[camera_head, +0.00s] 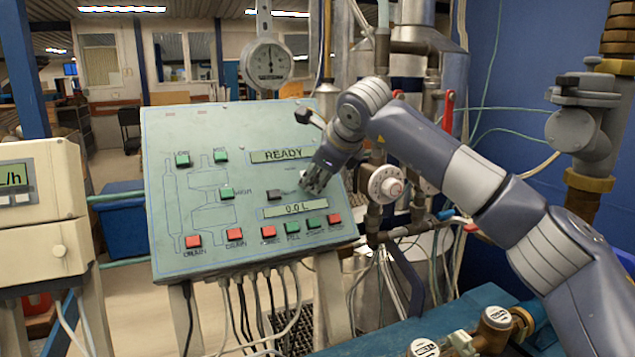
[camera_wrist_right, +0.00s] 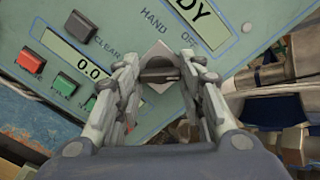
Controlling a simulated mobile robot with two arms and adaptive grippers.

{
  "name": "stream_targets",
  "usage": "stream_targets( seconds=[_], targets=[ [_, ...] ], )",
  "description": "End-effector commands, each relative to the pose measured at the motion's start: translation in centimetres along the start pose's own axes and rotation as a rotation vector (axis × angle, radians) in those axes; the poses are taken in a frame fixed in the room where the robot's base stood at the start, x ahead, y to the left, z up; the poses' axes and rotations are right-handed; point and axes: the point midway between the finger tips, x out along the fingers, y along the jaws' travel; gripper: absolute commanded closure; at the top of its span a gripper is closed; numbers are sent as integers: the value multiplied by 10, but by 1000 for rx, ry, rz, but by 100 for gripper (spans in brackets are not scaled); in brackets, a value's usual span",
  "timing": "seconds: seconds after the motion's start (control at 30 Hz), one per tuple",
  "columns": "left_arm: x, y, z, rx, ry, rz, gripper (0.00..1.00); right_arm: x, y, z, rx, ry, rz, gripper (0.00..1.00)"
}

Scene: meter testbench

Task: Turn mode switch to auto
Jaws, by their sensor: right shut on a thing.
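The mode switch (camera_wrist_right: 159,74) shows in the right wrist view as a dark knob on a pale diamond-shaped plate, beside the HAND and OFF labels. My right gripper (camera_wrist_right: 160,78) has its fingers on both sides of the knob and is shut on it. An AUTO label cannot be made out. In the head view my right gripper (camera_head: 309,183) reaches the right part of the sloping green panel (camera_head: 160,130), below the READY display (camera_head: 282,155). There it hides the switch. My left gripper is not in view.
A lower display (camera_head: 296,209) reads 0.0 L, with red and green buttons below it. A dark button (camera_head: 274,196) sits just left of my right gripper. Pipes and a white round dial (camera_head: 386,185) stand close to the right of the panel.

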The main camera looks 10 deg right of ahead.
Motion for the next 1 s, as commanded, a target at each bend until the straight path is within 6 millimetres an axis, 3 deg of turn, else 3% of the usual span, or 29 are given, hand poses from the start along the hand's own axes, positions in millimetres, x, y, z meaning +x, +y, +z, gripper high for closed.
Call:
stream_targets(
  seconds=[0.67, 0.7, 0.77, 1.0],
  targets=[
    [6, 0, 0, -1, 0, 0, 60, 1, 1, 0, 68, 2, 2, 87],
    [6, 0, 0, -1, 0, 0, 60, 1, 1, 0, 68, 2, 2, 57],
    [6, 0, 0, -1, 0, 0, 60, 1, 1, 0, 67, 2, 2, 43],
    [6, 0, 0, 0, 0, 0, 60, 0, 0, 0, 66, 1, 1, 43]
  ],
)
